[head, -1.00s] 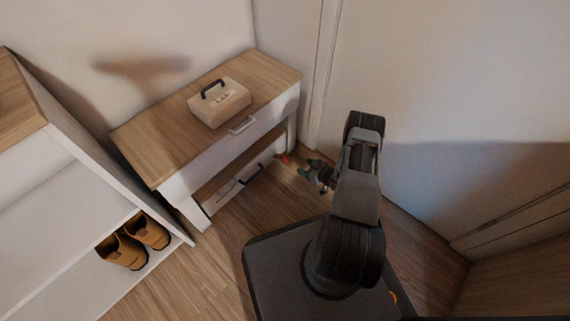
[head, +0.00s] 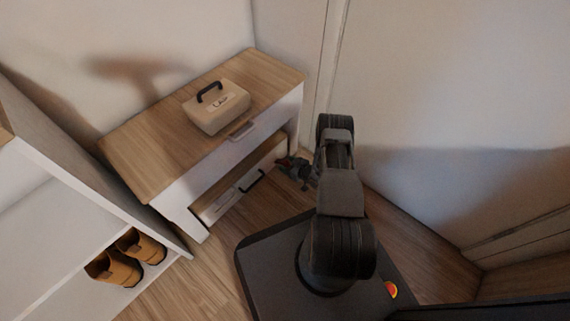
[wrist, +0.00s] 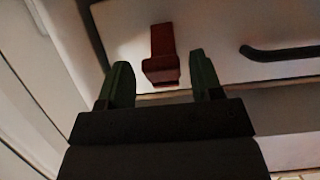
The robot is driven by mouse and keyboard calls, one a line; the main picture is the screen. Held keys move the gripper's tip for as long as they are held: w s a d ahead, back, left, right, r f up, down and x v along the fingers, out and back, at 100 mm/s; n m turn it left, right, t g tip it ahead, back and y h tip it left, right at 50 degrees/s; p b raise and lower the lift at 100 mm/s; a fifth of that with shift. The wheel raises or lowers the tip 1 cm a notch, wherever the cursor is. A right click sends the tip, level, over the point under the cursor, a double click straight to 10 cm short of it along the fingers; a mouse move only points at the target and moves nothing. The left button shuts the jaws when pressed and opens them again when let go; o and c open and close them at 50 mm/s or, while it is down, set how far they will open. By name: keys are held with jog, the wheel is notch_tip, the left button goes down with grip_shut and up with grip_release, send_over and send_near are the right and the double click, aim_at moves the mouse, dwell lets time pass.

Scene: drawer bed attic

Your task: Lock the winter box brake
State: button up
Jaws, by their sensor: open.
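The winter box (head: 232,194) is a low white drawer-like box with a dark bar handle (head: 251,181), under the wooden-topped table. Its front (wrist: 215,35) fills the upper part of the wrist view, with the dark handle (wrist: 280,52) at right. A red brake lever (wrist: 163,55) sticks out from the front, left of the handle. My gripper (wrist: 163,82) is open, with one green finger on each side of the lever's lower end in the picture. I cannot tell how deep the fingers reach. In the head view my gripper (head: 283,162) is low by the table's right end, partly hidden.
The table (head: 150,150) has a drawer and carries a beige case (head: 217,107) with a black handle. A white shelf (head: 75,220) with brown shoes (head: 125,258) stands at left. A wall and door frame are close on the right. Wooden floor (head: 205,275) is clear in front.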

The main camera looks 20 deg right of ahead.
jog(key=shift+w+a, duration=0.1)
jog(key=shift+a, duration=0.1)
jog(key=shift+c, duration=0.8)
grip_shut()
